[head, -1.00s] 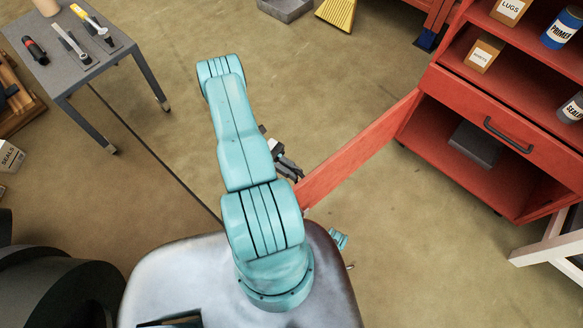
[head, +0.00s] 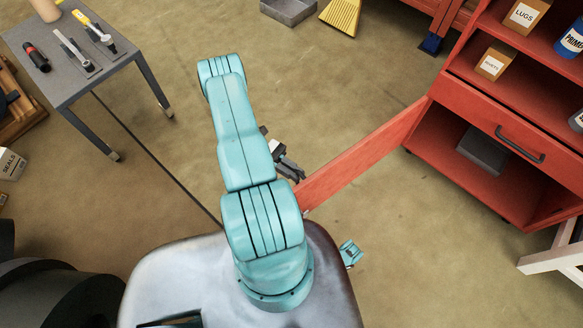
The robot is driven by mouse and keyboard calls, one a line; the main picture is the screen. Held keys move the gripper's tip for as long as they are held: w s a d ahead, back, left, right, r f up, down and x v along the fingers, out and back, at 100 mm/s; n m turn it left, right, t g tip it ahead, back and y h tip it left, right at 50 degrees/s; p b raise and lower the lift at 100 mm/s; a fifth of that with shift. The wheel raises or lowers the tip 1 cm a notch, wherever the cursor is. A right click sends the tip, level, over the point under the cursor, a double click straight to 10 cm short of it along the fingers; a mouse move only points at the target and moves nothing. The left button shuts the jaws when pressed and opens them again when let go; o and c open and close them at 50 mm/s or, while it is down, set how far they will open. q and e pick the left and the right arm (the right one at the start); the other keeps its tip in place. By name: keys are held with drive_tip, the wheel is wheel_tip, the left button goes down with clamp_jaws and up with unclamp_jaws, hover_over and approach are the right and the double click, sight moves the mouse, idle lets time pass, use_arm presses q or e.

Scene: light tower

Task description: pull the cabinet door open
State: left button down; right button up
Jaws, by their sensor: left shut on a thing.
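The red cabinet (head: 520,120) stands at the right, with its door (head: 365,150) swung wide out from the frame toward me. The lower compartment is open to view and holds a grey box (head: 483,150). My left gripper (head: 291,171) is dark and small, at the free end of the door, partly behind my teal arm. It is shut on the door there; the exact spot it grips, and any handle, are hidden. My right gripper does not show.
A grey table (head: 78,80) with tools stands at the upper left. A drawer with a dark handle (head: 520,145) sits above the open compartment. A white trestle leg (head: 550,258) is at the lower right. Floor is clear on both sides of the door.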

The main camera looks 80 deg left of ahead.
use_arm(q)
drive_tip(key=shift+w+a, duration=0.3)
drive_tip(key=shift+w, duration=0.2)
drive_tip(key=c, duration=1.2)
unclamp_jaws()
drive_tip(key=shift+o, duration=0.2)
drive_tip(key=shift+s, duration=0.1)
drive_tip(key=v, duration=1.2)
drive_tip(key=shift+b, duration=0.3)
drive_tip(key=shift+s+d, duration=0.1)
drive_tip(key=shift+d, duration=0.1)
